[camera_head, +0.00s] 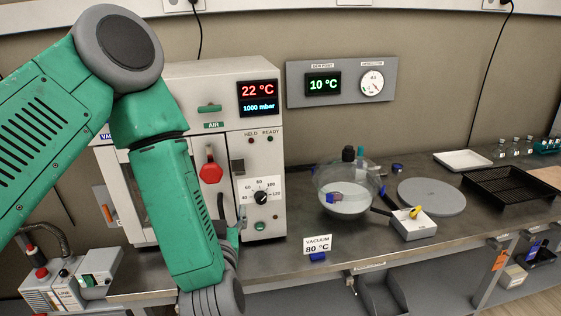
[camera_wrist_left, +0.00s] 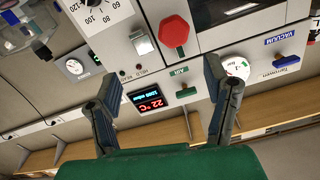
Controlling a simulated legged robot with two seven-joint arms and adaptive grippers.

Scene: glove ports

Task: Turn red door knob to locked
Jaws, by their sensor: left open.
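The red door knob (camera_head: 210,168) is on the front of a white vacuum oven (camera_head: 262,150), near the door's right edge. It hangs downward from its top in the head view. In the left wrist view the red knob (camera_wrist_left: 174,31) shows as a red octagonal piece, beyond the fingertips and apart from them. My left gripper (camera_head: 228,218) is below and a little right of the knob in the head view, partly hidden by my green arm. In the left wrist view my left gripper (camera_wrist_left: 162,87) is open, with nothing between its fingers. My right gripper is not in view.
The oven carries a display (camera_head: 258,98), green AIR handle (camera_head: 209,108) and dial (camera_head: 262,197). A pump (camera_head: 60,286) stands lower left. My arm covers much of the oven door.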

